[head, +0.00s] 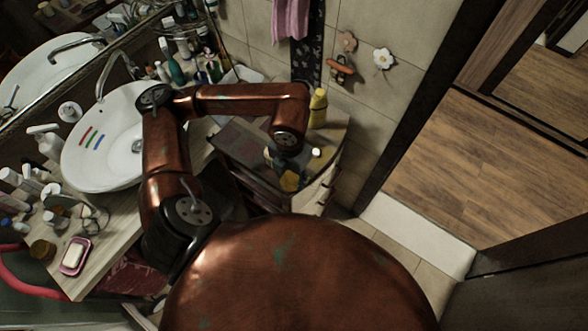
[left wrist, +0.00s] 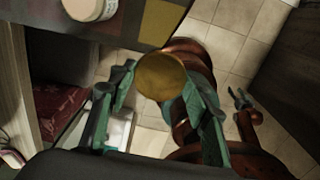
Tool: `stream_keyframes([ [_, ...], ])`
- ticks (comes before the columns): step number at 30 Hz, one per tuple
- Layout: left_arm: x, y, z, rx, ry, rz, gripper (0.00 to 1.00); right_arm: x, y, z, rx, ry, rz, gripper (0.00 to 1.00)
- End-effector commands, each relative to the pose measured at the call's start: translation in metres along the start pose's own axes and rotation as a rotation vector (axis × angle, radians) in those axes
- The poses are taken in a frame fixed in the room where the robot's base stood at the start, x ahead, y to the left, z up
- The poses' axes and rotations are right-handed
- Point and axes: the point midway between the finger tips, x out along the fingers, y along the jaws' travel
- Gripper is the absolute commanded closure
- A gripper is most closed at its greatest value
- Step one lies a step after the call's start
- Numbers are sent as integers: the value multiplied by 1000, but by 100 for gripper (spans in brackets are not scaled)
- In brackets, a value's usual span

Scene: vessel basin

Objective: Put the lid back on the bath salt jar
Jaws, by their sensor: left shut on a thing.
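My left gripper (head: 288,168) is shut on a round gold lid (head: 290,181). In the left wrist view the lid (left wrist: 162,77) sits between the green fingertips of the left gripper (left wrist: 160,88), its flat face towards the camera. A pale round jar (left wrist: 90,8), probably the bath salt jar, stands on the cabinet top at the upper left, cut by the frame edge. A small pale top (head: 316,152) beside the gripper is probably the same jar. The lid is apart from it. My right gripper (left wrist: 240,98) shows small and dark, with its prongs apart.
The wooden cabinet (head: 333,140) stands against the wall, with a yellow bottle (head: 318,108) at its back. A white basin (head: 105,150) and counter crowded with bottles lie left. A pink soap dish (head: 75,256) is at the counter's front. Open floor (head: 480,165) lies right.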

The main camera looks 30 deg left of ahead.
Motion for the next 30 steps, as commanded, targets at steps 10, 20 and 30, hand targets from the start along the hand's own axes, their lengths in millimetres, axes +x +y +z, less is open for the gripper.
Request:
stream_keyframes([
  [10, -26, -28, -56, 5, -1, -2, 65, 6, 0, 1, 0, -2, 0, 60],
  [20, -31, -31, -66, 0, 1, 0, 65, 6, 0, 2, 0, -2, 0, 60],
  [30, -30, -31, -64, 28, 3, -1, 65, 6, 0, 2, 0, -2, 0, 60],
])
